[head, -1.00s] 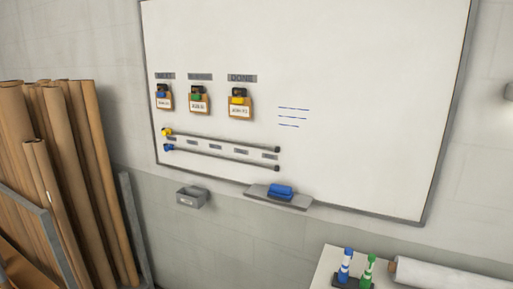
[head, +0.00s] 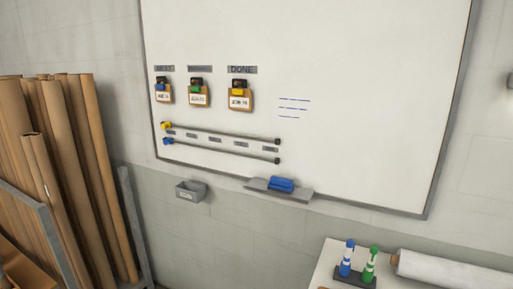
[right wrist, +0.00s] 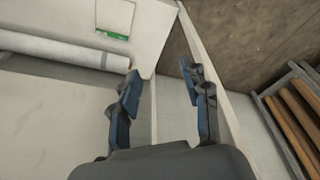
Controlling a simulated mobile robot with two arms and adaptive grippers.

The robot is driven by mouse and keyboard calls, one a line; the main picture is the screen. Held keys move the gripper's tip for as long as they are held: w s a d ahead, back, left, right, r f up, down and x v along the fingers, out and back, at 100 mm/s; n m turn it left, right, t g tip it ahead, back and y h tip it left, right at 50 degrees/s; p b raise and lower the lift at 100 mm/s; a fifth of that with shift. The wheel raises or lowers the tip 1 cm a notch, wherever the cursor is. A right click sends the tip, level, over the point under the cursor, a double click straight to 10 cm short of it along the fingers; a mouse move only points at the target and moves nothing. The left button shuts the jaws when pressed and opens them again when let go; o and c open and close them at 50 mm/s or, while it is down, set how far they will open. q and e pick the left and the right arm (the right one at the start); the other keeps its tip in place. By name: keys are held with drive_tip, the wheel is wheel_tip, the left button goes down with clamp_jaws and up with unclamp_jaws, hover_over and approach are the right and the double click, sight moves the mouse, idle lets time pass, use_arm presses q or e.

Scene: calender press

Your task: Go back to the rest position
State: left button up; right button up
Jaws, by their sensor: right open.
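My right gripper (right wrist: 160,85) shows in the right wrist view, open, with nothing between its two fingers. A pale table edge and grey floor lie beyond the fingers. My left gripper is not in any current view, and the head view shows neither gripper. In the head view a whiteboard (head: 370,100) hangs on the wall. Several tags hang under its labels, among them a tag (head: 240,98) under DONE. Two dark rails with a yellow slider (head: 166,126) and a blue slider (head: 168,142) run below them.
A blue eraser (head: 281,184) rests on the board's tray (head: 262,190). A grey wall box (head: 190,191) is at its left. Brown rolls (head: 75,160) stand in a rack at left.

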drive_tip(key=s+d+f+g+b, duration=0.1)
drive_tip(key=s+f+b, duration=0.15)
drive_tip(key=f, duration=0.75)
drive_tip(key=s+f+b, duration=0.1)
drive_tip(key=s+f, duration=0.3)
drive_tip(key=f, duration=0.6)
drive_tip(key=s+d+f+b, duration=0.2)
drive_tip(key=s+f, duration=1)
drive_tip(key=s, duration=0.1)
drive_tip(key=shift+d+g+b, duration=0.2)
drive_tip(key=shift+g+b, duration=0.1)
drive_tip(key=shift+g, duration=0.1)
